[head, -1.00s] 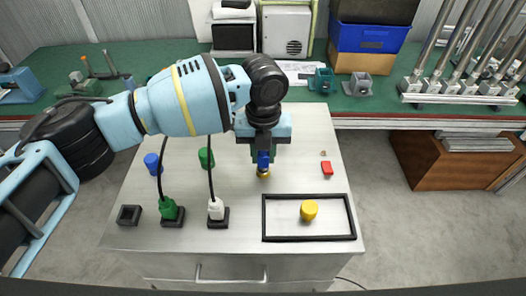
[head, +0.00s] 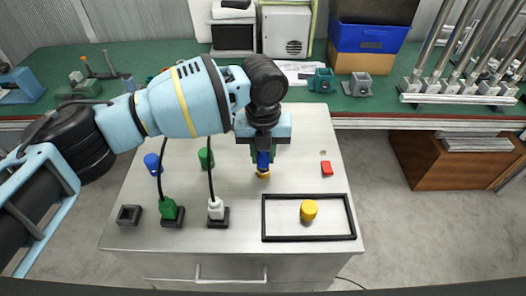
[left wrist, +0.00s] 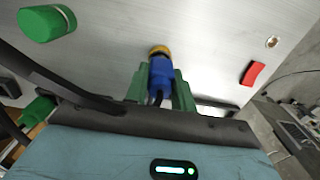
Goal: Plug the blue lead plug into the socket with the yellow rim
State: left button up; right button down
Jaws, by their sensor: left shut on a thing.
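My left gripper (head: 262,152) is shut on the blue plug (head: 263,161) and holds it pointing down over the middle of the cabinet top. In the left wrist view the blue plug (left wrist: 161,74) sits between the green fingers (left wrist: 160,88). The yellow rim (head: 263,174) of a small round socket shows right at the plug's lower end; it also shows in the left wrist view (left wrist: 159,50). The plug covers most of the socket, and I cannot tell how deep it sits. My right gripper is not in view.
A green plug (head: 168,209) and a white plug (head: 215,209) stand in black square sockets, cables rising. An empty black square (head: 129,214) lies left. A yellow cylinder (head: 309,211) stands inside a black frame (head: 265,220). A red block (head: 327,169) lies right.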

aim_at(263, 153)
pick_arm(q)
jog(key=shift+f, duration=0.4)
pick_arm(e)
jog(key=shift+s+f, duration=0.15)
pick_arm(q)
jog(key=o, duration=0.6)
jog(key=shift+o, duration=0.5)
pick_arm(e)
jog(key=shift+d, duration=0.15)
pick_arm(q)
jog(key=shift+r, duration=0.1)
